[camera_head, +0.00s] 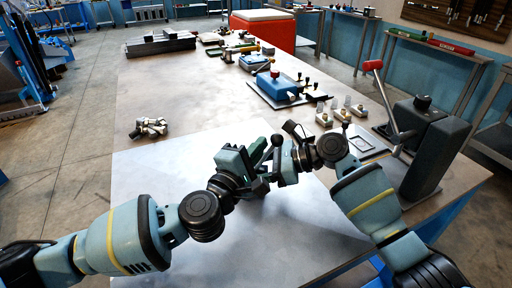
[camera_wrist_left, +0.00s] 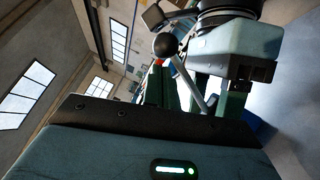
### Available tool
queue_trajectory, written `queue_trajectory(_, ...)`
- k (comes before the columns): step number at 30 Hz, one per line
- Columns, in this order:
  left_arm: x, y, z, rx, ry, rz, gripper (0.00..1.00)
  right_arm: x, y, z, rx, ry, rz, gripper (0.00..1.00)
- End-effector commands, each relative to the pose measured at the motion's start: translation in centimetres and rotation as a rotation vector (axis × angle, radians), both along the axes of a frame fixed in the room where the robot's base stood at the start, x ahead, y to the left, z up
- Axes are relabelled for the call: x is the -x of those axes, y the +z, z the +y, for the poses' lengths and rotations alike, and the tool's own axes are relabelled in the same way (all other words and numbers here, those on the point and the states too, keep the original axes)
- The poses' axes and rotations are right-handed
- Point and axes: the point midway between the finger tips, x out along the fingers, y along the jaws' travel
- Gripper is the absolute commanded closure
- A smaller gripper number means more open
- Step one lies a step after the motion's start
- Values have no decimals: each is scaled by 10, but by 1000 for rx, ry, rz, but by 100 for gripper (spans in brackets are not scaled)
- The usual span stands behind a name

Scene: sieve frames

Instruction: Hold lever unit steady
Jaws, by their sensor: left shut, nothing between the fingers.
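A dark green part (camera_head: 258,151), seemingly the lever unit, shows between my two grippers above the near end of the table. In the left wrist view a black ball knob (camera_wrist_left: 165,45) on a thin metal lever (camera_wrist_left: 190,85) stands against green bodies (camera_wrist_left: 163,92) with a small red spot. My left gripper (camera_head: 270,160) is shut beside the green part, with nothing between its fingers. My right gripper (camera_head: 298,140) comes in from the right, close to my left one. Its fingers overlap dark parts, so its opening is unclear. The unit's lower part is hidden.
A dark grey press-like block (camera_head: 437,155) with a red-handled lever (camera_head: 373,66) stands at the right table edge. A metal fitting cluster (camera_head: 149,127) lies at left. A blue box (camera_head: 277,88) and small knobbed pieces (camera_head: 342,115) stand farther back. The left middle of the table (camera_head: 190,95) is clear.

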Motion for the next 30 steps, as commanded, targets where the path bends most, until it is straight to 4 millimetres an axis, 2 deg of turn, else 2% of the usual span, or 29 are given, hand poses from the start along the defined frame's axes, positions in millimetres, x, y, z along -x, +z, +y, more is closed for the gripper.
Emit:
queue_trajectory(9, 4, 0, -17, 2, -1, 1, 100, 0, 0, 0, 0, 1, 0, 97)
queue_trajectory(19, 6, 1, -19, 2, -8, -3, 100, 1, 0, 2, 0, 3, 0, 97)
queue_trajectory(23, 3, -1, -10, 2, -7, -2, 100, 1, 0, 2, 0, 3, 0, 97)
queue_trajectory(29, -11, -10, 25, -3, 8, 3, 100, 1, 0, 1, 0, 2, 1, 97)
queue_trajectory(30, -4, -10, 27, 0, 3, 3, 100, 1, 0, 1, 0, 2, 1, 97)
